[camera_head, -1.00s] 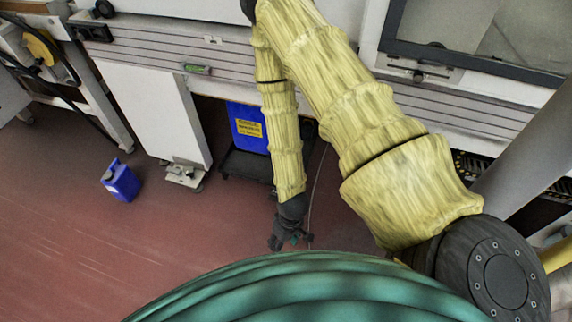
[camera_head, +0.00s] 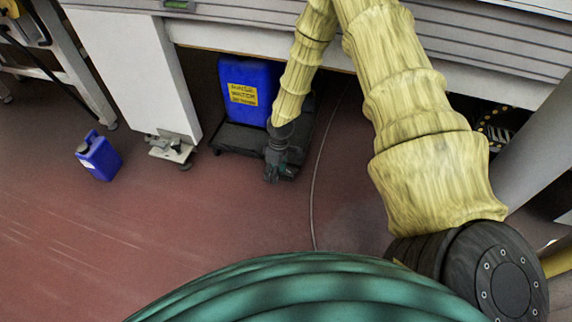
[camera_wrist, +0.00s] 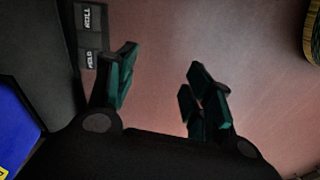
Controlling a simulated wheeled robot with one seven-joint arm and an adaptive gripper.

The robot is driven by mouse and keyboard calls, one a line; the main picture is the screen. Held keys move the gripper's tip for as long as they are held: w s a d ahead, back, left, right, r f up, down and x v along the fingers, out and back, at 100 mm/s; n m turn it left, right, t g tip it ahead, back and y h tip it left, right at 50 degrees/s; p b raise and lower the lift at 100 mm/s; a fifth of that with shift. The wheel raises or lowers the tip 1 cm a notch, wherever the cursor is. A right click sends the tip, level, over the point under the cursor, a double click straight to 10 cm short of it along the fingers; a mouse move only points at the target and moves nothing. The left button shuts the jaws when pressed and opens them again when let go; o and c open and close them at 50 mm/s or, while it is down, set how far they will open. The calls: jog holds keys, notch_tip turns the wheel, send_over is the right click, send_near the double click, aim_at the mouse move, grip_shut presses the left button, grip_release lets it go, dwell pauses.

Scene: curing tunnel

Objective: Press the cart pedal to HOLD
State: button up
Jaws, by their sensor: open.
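The low black cart (camera_head: 235,138) stands under the machine and carries a blue container (camera_head: 243,76) with a yellow label. In the wrist view the cart's dark deck (camera_wrist: 40,50) is at the left, with a corner of the blue container (camera_wrist: 14,130). A dark pedal plate (camera_wrist: 91,38) juts from the cart's edge at upper left. It bears two small light labels, hard to read; the lower looks like HOLD. My gripper (camera_wrist: 158,72) is open and empty, with the pedal just beyond its left finger. In the head view my gripper (camera_head: 275,174) points down at the cart's front edge.
A small blue jug (camera_head: 99,157) stands on the red floor at left. A white machine leg (camera_head: 137,75) with a metal foot is left of the cart. A thin cable (camera_head: 315,190) runs along the floor right of my gripper. The floor in front is clear.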

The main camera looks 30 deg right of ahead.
jog(key=n+h+b, duration=0.1)
jog(key=h+b, duration=0.1)
jog(key=b, duration=0.4)
send_near(287, 171)
notch_tip(287, 171, down, 9)
jog(key=b, duration=0.5)
jog(key=shift+d+r, duration=0.1)
jog(key=shift+d, duration=0.05)
